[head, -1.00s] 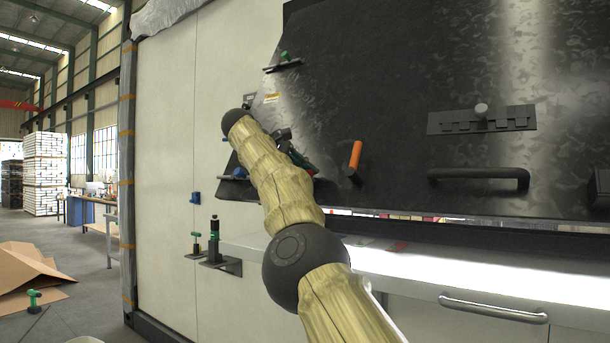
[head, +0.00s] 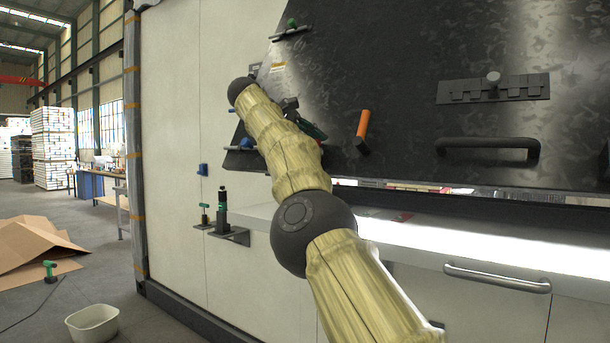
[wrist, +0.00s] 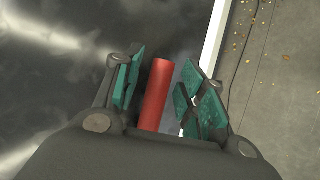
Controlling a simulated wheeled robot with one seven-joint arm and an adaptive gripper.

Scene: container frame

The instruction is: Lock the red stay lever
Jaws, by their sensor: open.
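The red stay lever (wrist: 156,95) shows in the wrist view as a red cylinder between my gripper's two green-padded fingers. My gripper (wrist: 165,85) is open around it, with a gap visible on the left; the right pad is closer, and I cannot tell whether it touches. In the head view my gripper (head: 309,127) is partly hidden behind my forearm, in front of the lower left part of the dark panel.
A handle with an orange grip (head: 363,123) stands on the dark panel (head: 400,60) right of my gripper. A black bar handle (head: 487,143) is further right. A lit white counter (head: 450,238) runs below. A white bin (head: 92,324) and cardboard (head: 35,245) lie on the floor at left.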

